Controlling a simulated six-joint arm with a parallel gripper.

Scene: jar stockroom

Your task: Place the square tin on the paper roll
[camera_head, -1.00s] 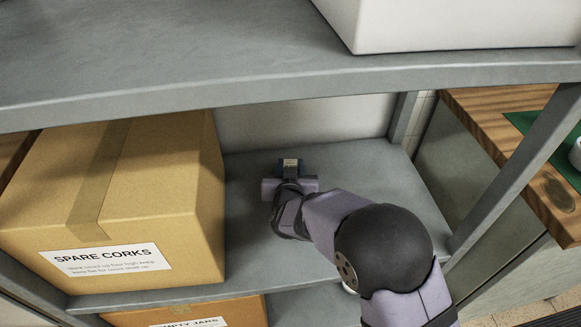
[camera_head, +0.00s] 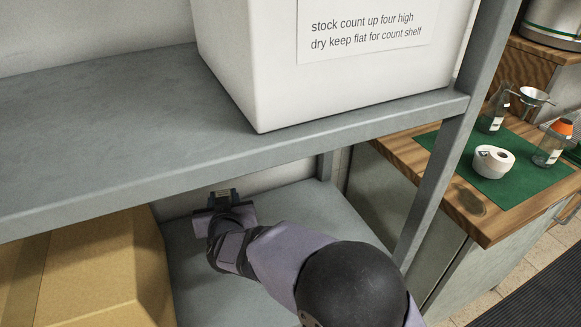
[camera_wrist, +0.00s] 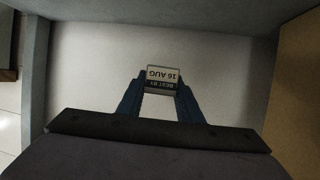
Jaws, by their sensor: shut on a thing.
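My gripper (camera_wrist: 160,92) is shut on a small square tin (camera_wrist: 162,74), with dark blue fingers at its left and right. The tin's label reads "BEST BY 16 AUG", upside down in the wrist view. In the head view my gripper (camera_head: 222,196) is inside the lower shelf bay, near the back wall; the tin is small there and partly hidden by the gripper.
A shelf board (camera_head: 100,135) spans above my arm, with a white box (camera_head: 260,70) on it. A shelf post (camera_head: 440,180) stands between my gripper and the wooden counter (camera_head: 465,210). A cardboard box (camera_head: 100,270) is at left. Glass bottles (camera_head: 495,115) and an orange-capped jar (camera_head: 550,145) stand near the roll.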

